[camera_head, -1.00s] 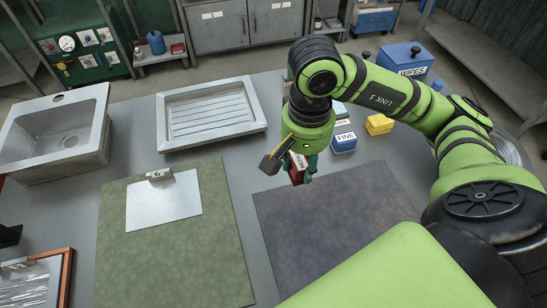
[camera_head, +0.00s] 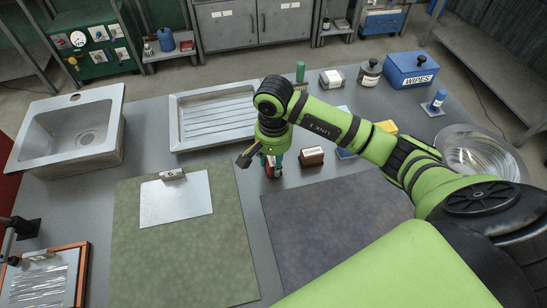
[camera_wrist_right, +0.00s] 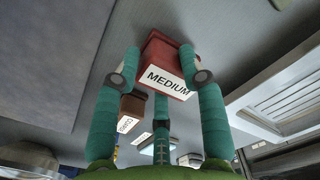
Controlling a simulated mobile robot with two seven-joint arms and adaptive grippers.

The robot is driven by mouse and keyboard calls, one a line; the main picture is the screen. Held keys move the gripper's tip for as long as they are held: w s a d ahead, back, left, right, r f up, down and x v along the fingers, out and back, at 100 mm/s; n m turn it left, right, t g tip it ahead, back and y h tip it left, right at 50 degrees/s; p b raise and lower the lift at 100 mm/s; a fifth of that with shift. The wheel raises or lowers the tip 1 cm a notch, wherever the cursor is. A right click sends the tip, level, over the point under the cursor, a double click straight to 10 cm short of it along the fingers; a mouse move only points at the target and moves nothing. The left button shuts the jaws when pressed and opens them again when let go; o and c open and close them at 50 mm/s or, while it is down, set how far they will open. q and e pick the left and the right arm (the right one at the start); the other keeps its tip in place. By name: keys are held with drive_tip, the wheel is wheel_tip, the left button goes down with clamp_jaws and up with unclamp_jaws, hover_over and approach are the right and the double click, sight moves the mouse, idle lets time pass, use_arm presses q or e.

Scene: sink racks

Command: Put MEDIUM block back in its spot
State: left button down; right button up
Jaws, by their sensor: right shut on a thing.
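The MEDIUM block (camera_wrist_right: 164,68) is red with a white label reading MEDIUM. In the right wrist view it sits between the green fingers of my right gripper (camera_wrist_right: 160,78), which is shut on it. In the head view my right gripper (camera_head: 270,165) is over the grey table between the drainboard and the mats, and only a sliver of the red block (camera_head: 268,172) shows. A brown block (camera_head: 312,156) with a white label stands just to its right. It also shows in the right wrist view (camera_wrist_right: 130,112), labelled COARSE.
A blue block (camera_head: 345,154) and a yellow block (camera_head: 386,128) are partly behind my right arm. The drainboard (camera_head: 215,142) lies left of the gripper. A green mat (camera_head: 180,250) and a purple mat (camera_head: 320,220) lie in front. A glass bowl (camera_head: 478,155) stands at right.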

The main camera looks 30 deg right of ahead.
drive_tip(key=shift+f, duration=0.25)
drive_tip(key=shift+f, duration=0.1)
drive_tip(key=shift+f, duration=0.1)
drive_tip(key=o, duration=0.9)
drive_tip(key=shift+b, duration=0.3)
drive_tip(key=o, duration=0.3)
